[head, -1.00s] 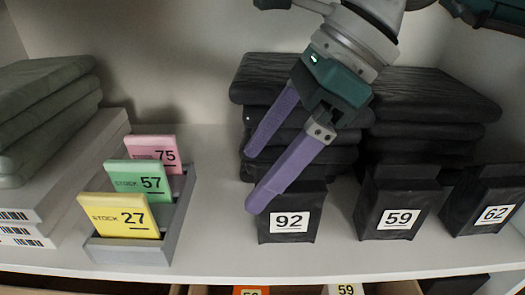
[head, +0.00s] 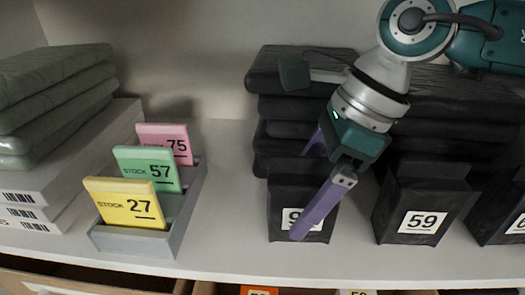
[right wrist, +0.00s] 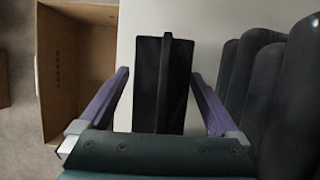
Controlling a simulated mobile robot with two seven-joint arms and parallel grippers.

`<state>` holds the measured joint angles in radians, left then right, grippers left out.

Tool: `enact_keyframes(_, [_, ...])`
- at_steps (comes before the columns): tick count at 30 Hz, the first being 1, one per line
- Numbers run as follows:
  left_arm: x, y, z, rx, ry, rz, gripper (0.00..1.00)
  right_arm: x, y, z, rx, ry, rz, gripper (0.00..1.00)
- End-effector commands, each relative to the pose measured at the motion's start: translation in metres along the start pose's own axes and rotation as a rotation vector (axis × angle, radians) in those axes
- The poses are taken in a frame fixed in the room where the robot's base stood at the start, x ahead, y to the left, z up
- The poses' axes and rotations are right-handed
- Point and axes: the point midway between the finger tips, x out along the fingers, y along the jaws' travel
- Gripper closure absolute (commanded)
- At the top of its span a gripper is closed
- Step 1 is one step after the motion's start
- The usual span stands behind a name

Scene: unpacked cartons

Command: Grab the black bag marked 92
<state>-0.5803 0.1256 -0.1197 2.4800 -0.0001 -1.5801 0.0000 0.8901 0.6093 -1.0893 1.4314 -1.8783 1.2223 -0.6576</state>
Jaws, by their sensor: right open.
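The black bag marked 92 (head: 290,195) stands upright on the shelf near its front edge, its label partly covered by a purple finger. My right gripper (head: 306,195) is open and reaches down over this bag. One finger is in front of the bag; the other is further back, its tip hidden. In the right wrist view, the bag's dark top with a raised ridge (right wrist: 165,85) lies between the two open fingers of my right gripper (right wrist: 161,75). Gaps show on both sides. My left gripper is not in view.
A black bag marked 59 (head: 405,195) stands to the right, with another bag (head: 497,205) beyond it. Folded dark stacks (head: 275,75) are behind. A grey holder (head: 180,235) with yellow, green and pink STOCK cards is at left. An open carton (right wrist: 80,75) sits below the shelf.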

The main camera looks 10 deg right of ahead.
Motion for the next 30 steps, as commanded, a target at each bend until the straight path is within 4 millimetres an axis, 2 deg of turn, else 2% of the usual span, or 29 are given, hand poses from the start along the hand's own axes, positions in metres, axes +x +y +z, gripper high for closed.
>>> enact_keyframes(2, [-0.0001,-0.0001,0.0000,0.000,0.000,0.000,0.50,-0.0003,0.0000,0.0000,0.000,0.000,0.000,0.07])
enact_keyframes(26, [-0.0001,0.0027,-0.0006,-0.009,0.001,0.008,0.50,-0.0006,0.0000,0.0000,0.001,0.000,0.000,0.97])
enact_keyframes(30, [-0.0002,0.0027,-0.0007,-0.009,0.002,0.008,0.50,-0.0008,-0.0002,0.0003,0.001,-0.001,0.000,0.99])
